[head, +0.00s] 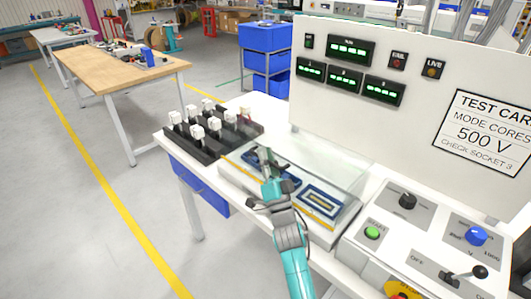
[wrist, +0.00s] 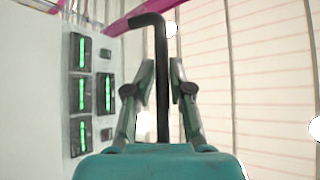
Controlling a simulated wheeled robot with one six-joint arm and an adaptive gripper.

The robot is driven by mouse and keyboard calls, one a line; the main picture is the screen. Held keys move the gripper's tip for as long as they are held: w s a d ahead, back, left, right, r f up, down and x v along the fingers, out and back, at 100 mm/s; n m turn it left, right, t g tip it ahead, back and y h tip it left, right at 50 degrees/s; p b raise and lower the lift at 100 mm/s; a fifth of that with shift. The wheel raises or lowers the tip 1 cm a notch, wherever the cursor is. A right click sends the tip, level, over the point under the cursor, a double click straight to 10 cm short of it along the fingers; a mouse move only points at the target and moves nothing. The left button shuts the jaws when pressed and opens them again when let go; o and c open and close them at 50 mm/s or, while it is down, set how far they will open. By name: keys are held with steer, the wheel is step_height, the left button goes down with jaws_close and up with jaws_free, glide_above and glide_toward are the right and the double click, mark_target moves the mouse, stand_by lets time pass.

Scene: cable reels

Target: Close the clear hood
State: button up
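The clear hood (head: 338,160) is a see-through cover with pale greenish edges over the white test bench, below the upright panel. I cannot tell its exact tilt. Two blue-framed sockets, one of them a clear blue socket (head: 320,200), show at the hood. My gripper (head: 265,157) is at the hood's left part, partly covering the other socket. In the wrist view, a black rod with a bent end (wrist: 162,70) runs between the two fingers of my gripper (wrist: 161,75). I cannot tell whether the fingers press on the rod.
A black rack (head: 205,147) with several white-topped parts stands left of the hood. A control box (head: 400,225) with knobs, a green button and a lever stands at the right. The upright panel (head: 415,60) with green displays rises behind. Open floor lies to the left.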

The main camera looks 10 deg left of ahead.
steer(key=v, duration=1.1)
steer(key=s+d+f+g+h, duration=0.1)
steer(key=s+d+f+h, duration=0.1)
steer(key=s+d+f, duration=0.45)
steer(key=s+d+f+g+h, duration=0.1)
steer(key=s+d+f+h, duration=0.25)
steer(key=s, duration=0.65)
steer(key=s+d+f+g+h, duration=0.1)
steer(key=s+d+f+h, duration=0.1)
steer(key=s+d+f, duration=0.45)
steer(key=s+d+r+n+g+h, duration=0.1)
steer(key=s+d+r+g+h, duration=0.1)
steer(key=s, duration=1.1)
steer(key=s+d+r+n+g+h, duration=0.1)
steer(key=s+d+r+n+g, duration=0.1)
steer(key=s, duration=1.1)
steer(key=shift+s+d+r+g+h, duration=0.35)
steer(key=shift+d+r+g, duration=0.15)
steer(key=shift+d+r, duration=0.2)
